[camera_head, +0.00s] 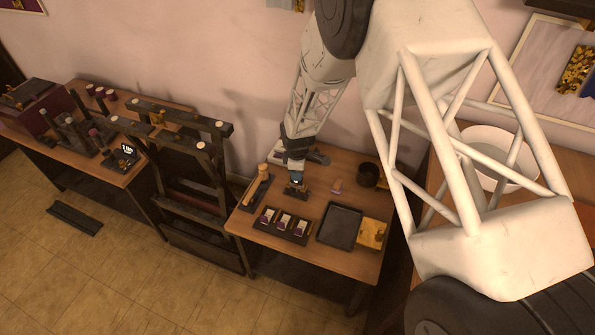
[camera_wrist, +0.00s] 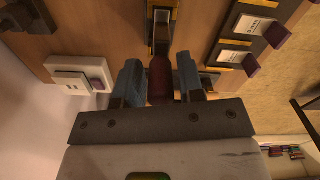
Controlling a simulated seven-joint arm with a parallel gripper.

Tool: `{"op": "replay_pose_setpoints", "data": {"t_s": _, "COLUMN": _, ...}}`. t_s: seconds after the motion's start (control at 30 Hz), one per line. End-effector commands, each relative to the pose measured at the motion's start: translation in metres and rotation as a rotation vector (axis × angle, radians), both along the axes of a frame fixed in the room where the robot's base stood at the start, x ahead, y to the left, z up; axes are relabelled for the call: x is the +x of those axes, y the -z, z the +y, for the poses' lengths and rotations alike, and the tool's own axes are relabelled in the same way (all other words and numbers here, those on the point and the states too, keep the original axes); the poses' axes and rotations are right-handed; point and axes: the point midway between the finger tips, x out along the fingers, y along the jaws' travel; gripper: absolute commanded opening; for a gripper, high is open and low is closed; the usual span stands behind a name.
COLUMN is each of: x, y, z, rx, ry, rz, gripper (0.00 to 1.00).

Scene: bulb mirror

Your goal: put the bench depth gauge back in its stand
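My gripper (camera_wrist: 160,72) points down at the table; its two blue-grey fingers stand on either side of a dark red handle (camera_wrist: 160,80). Narrow gaps show between the fingers and the handle, so the gripper looks open around it. The handle lines up with a dark, yellow-edged piece (camera_wrist: 161,28) beyond it. I cannot tell for sure whether these are the depth gauge and its stand. In the head view my gripper (camera_head: 296,180) is over the back left of the right-hand table, just above a small dark base (camera_head: 293,193). The handle is hidden there.
On this table (camera_head: 320,272) are a dark rack with several labelled blocks (camera_head: 285,225), a black tray (camera_head: 340,225), a yellow box (camera_head: 372,234), a dark cup (camera_head: 368,175) and a wooden-handled tool (camera_head: 257,187). A white plate-like item (camera_wrist: 78,75) lies left in the wrist view.

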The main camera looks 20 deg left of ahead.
Motion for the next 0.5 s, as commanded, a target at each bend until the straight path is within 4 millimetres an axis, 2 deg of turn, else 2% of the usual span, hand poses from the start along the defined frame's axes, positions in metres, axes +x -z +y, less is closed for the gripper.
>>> {"op": "replay_pose_setpoints", "data": {"t_s": 0.03, "x": 0.0000, "y": 0.0000, "z": 0.0000, "rx": 0.000, "ry": 0.000, "rz": 0.000, "gripper": 0.43}}
{"op": "replay_pose_setpoints", "data": {"t_s": 0.1, "x": -0.0001, "y": 0.0000, "z": 0.0000, "rx": 0.000, "ry": 0.000, "rz": 0.000, "gripper": 0.53}}
{"op": "replay_pose_setpoints", "data": {"t_s": 0.5, "x": 0.0000, "y": -0.0034, "z": 0.0000, "rx": 0.000, "ry": 0.000, "rz": 0.000, "gripper": 0.53}}
